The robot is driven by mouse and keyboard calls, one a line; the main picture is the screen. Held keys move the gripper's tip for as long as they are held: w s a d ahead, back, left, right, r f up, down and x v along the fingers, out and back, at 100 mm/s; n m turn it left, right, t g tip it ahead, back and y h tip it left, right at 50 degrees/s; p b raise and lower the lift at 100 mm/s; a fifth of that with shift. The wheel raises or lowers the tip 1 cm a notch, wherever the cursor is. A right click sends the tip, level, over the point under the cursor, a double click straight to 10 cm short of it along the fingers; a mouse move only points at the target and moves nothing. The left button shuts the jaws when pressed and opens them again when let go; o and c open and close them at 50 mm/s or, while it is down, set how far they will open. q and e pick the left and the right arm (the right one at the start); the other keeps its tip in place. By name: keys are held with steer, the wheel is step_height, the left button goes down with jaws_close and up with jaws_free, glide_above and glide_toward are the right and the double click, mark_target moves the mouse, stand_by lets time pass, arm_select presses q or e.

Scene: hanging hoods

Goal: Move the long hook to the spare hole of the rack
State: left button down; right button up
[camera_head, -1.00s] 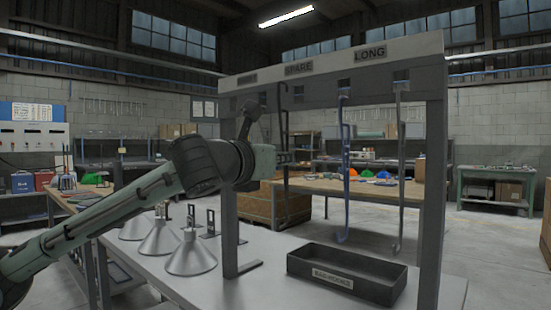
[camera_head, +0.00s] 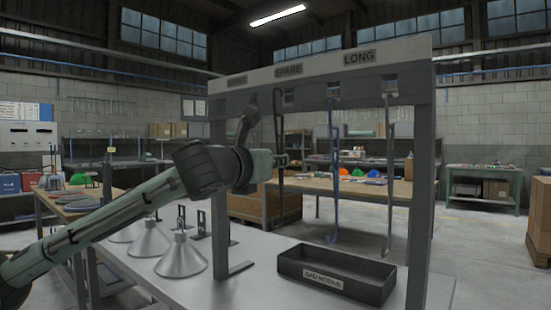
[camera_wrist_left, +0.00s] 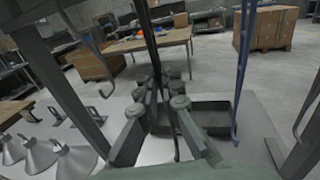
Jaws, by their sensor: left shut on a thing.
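The rack (camera_head: 424,150) is a grey frame with a label board reading SPARE and LONG; the left label is hard to read. My left gripper (camera_head: 279,160) is shut on a dark long hook (camera_head: 278,120), which hangs upright between the fingers (camera_wrist_left: 160,105) in the wrist view. The hook's top is just left of the spare hole (camera_head: 289,97); I cannot tell whether it touches the rack. A blue hook (camera_head: 334,170) and a grey hook (camera_head: 388,170) hang to the right. Another hook (camera_wrist_left: 88,25) shows at left in the wrist view. My right gripper is not in view.
A dark open tray (camera_head: 337,276) stands on the bench under the rack. Several metal lamp hoods (camera_head: 181,258) stand left of the rack's left post (camera_head: 218,190). A wooden table (camera_head: 350,188) with coloured items is behind.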

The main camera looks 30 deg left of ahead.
arm_select(q)
steer(key=shift+w, duration=0.15)
stand_by(0.3)
steer(key=shift+w+a, duration=0.2)
steer(key=shift+w, duration=0.95)
steer(key=shift+w+a, duration=0.15)
steer(key=shift+w, duration=1.2)
steer(key=shift+f, duration=1.3)
steer(key=c, duration=1.6)
jaws_free()
steer(key=shift+c, duration=0.2)
